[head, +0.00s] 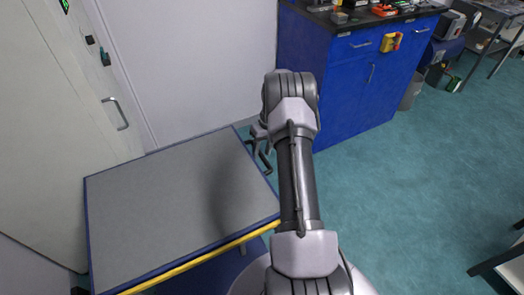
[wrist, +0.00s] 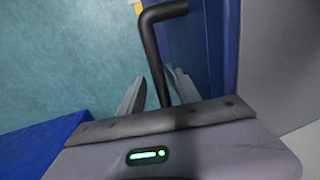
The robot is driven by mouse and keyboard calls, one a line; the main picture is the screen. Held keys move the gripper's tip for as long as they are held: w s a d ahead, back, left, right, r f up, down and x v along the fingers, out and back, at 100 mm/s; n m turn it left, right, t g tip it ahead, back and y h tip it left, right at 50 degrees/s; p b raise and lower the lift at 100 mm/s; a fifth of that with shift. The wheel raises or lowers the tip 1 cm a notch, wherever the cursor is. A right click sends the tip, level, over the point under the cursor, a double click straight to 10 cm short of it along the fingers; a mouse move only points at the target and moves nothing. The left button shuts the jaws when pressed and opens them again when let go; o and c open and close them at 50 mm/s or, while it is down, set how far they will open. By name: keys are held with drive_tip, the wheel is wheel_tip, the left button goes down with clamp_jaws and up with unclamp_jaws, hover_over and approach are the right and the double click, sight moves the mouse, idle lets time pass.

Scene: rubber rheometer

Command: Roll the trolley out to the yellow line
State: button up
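The trolley (head: 180,190) has a flat grey top with a blue rim and stands at the lower left in the head view, close to the wall and door. A black bent handle (head: 265,163) sticks out from its right side; it also shows in the wrist view (wrist: 152,50). My gripper (head: 258,146) is at this handle. In the wrist view its two fingers (wrist: 158,90) are apart, one on each side of the bar, with gaps visible.
A blue cabinet (head: 345,85) with a dark worktop and tools stands behind my arm. A grey bin (head: 412,92) is beside it. A white door with a handle (head: 115,113) is at the left. Teal floor (head: 420,190) is clear on the right, with a dark table leg (head: 495,260) at the edge.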

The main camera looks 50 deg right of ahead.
drive_tip(key=d+r+p, duration=0.1)
drive_tip(key=r+p, duration=0.2)
drive_tip(key=r, duration=0.5)
drive_tip(key=s+d+r+p, duration=0.1)
drive_tip(key=d+r+p, duration=0.1)
drive_tip(key=r, duration=0.7)
drive_tip(key=shift+p, duration=0.45)
drive_tip(key=shift+r, duration=0.15)
